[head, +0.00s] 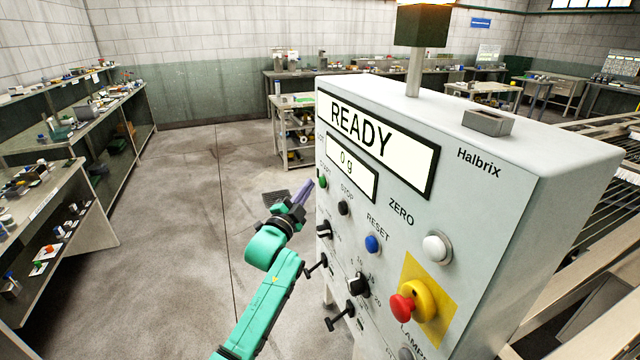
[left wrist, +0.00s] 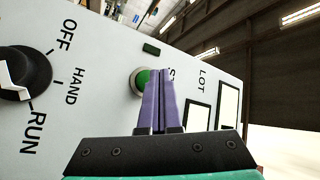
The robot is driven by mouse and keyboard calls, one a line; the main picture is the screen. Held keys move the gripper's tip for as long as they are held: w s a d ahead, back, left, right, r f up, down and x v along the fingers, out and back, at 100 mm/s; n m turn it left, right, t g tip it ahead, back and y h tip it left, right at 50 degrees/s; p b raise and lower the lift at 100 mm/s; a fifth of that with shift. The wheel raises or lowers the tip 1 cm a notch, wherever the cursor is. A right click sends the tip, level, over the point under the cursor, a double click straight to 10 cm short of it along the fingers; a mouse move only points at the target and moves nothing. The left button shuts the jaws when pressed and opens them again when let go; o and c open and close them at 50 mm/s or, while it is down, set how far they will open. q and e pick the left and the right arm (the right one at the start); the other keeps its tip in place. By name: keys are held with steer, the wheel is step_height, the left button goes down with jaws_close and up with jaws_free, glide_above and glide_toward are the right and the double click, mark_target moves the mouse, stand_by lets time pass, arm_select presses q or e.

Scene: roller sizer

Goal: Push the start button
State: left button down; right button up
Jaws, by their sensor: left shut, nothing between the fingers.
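The green start button (head: 323,182) sits at the left edge of the grey control panel (head: 420,205), under the word START. It also shows in the left wrist view (left wrist: 140,82), in a metal ring and partly covered by my fingers. My left gripper (head: 308,184) is shut and empty, its purple fingers pointing up at the panel right beside the button. In the left wrist view the closed fingertips (left wrist: 160,74) overlap the button's right side. I cannot tell whether they touch it. My right gripper is out of view.
A black stop button (head: 343,208), blue reset button (head: 372,243), white zero button (head: 437,247) and red emergency stop (head: 402,307) share the panel. A black OFF/HAND/RUN knob (left wrist: 30,72) is nearby. Open floor lies left.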

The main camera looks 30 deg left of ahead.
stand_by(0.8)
arm_select(q)
steer(key=shift+w+d, duration=0.25)
steer(key=shift+w, duration=0.15)
steer(key=shift+w+d+b, duration=0.3)
steer(key=shift+w, duration=0.1)
stand_by(0.7)
steer(key=shift+s+a+p, duration=0.35)
steer(key=shift+s+a, duration=0.2)
steer(key=shift+s, duration=0.25)
steer(key=s+a, duration=0.1)
steer(key=s, duration=0.1)
steer(key=s+a+p, duration=0.1)
steer(key=s, duration=0.1)
steer(key=shift+a, duration=0.4)
